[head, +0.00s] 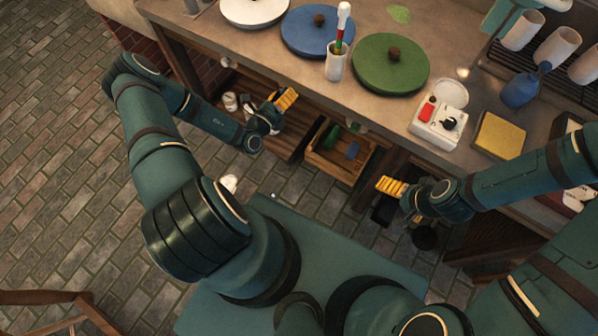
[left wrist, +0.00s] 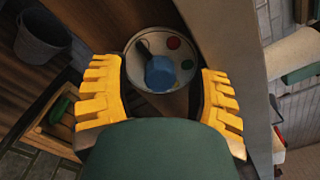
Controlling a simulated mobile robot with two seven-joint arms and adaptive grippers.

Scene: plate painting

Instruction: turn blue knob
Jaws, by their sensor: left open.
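My left gripper's yellow fingers (left wrist: 161,98) are open, one on each side of the knob in the picture. They look short of it and not touching; the exact gap is hard to tell. In the head view, my left gripper (head: 286,98) is at the front of the counter, below its edge, and the knob is hidden there. My right gripper (head: 391,187) is lower right; I cannot tell its opening.
The counter (head: 250,50) carries a blue disc (head: 310,22), a green disc (head: 385,75), a brush cup (head: 336,66) and a white box (head: 425,127) with a red button. A wooden crate (head: 330,170) sits under the counter. Open brick floor (head: 60,190) lies left.

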